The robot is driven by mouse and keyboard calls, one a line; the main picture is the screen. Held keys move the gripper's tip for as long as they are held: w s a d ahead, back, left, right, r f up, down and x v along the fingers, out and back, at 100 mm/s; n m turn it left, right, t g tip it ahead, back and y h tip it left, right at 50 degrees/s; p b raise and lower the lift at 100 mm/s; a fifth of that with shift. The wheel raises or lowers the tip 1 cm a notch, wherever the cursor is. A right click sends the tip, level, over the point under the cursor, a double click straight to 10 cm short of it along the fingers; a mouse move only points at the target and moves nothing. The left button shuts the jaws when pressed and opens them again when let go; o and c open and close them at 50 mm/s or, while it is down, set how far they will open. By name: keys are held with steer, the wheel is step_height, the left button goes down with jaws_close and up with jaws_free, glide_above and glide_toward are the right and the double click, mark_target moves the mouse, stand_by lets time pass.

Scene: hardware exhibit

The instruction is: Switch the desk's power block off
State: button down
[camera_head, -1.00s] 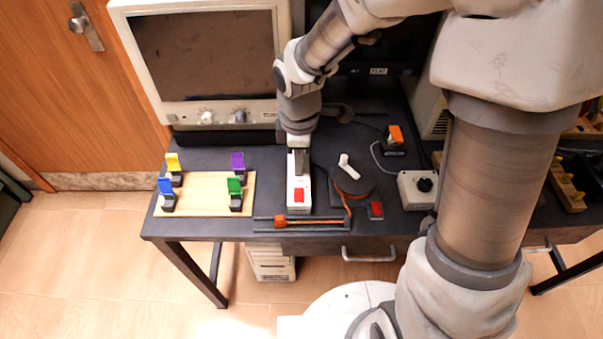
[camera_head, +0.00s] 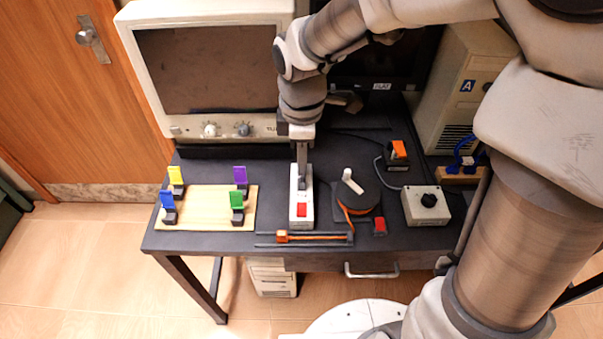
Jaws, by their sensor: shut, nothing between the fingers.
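A long white block with a red rocker switch, which looks like the power block (camera_head: 301,221), lies on the dark desk (camera_head: 220,241) near its front edge. The red switch (camera_head: 301,210) is on the near half of the block. My gripper (camera_head: 302,185) points down over the far half of the block, behind the red switch. Its fingers are shut with nothing between them. I cannot tell whether the fingertips touch the block. The fingers and wrist hide part of the block's far end. The switch's tilt is too small to read.
A wooden board with coloured clips (camera_head: 207,220) lies left. A reel with a white handle (camera_head: 352,195), a small red button (camera_head: 379,227) and a grey knob box (camera_head: 426,206) stand right. A slider rail (camera_head: 315,238) lies in front; a monitor (camera_head: 210,70) stands behind.

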mark_target(302, 205)
steer(key=shift+s+t+b, duration=0.3)
steer(key=shift+s+b, duration=0.45)
steer(key=shift+b, duration=0.95)
steer(key=f+b, duration=0.1)
steer(key=f, duration=0.3)
steer(key=w+f+b, duration=0.1)
steer(key=f, duration=0.4)
steer(key=f+b, duration=0.1)
steer(key=f, duration=0.3)
steer(key=shift+w+f, duration=0.4)
